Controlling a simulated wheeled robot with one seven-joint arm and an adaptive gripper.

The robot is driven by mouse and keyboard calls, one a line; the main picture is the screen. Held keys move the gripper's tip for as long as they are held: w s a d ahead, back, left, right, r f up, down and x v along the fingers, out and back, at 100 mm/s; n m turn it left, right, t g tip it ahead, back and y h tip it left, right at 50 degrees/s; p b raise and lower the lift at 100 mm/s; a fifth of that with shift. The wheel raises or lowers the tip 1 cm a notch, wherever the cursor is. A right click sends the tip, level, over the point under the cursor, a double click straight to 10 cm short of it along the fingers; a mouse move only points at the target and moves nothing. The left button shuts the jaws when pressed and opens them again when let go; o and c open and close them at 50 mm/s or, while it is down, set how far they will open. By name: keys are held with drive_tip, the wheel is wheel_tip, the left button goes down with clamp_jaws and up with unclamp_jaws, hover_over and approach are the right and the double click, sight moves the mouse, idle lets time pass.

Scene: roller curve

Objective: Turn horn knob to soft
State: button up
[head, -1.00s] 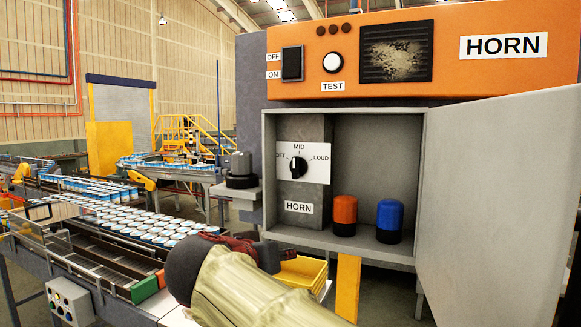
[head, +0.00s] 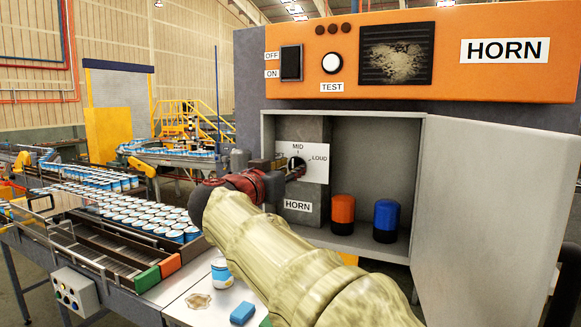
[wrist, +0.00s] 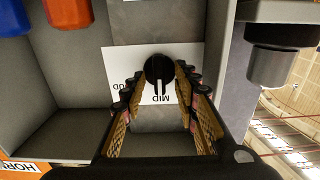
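The black horn knob (head: 296,163) is on a white dial plate (head: 318,165) inside the open cabinet. In the wrist view the knob (wrist: 159,70) appears upside down, with its white pointer line at MID. My gripper (head: 286,172) is in front of the dial, coming from the lower left. In the wrist view my gripper (wrist: 162,82) has its two fingers apart, one on each side of the knob. I cannot tell whether the fingertips touch it.
An orange capped cylinder (head: 342,209) and a blue one (head: 387,215) stand on the cabinet floor, right of the dial. The cabinet door (head: 495,215) hangs open to the right. A can (head: 221,273) and a blue block (head: 242,313) are on the table below my arm.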

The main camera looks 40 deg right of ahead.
drive_tip(key=shift+d, duration=0.25)
drive_tip(key=shift+c, duration=0.6)
clamp_jaws()
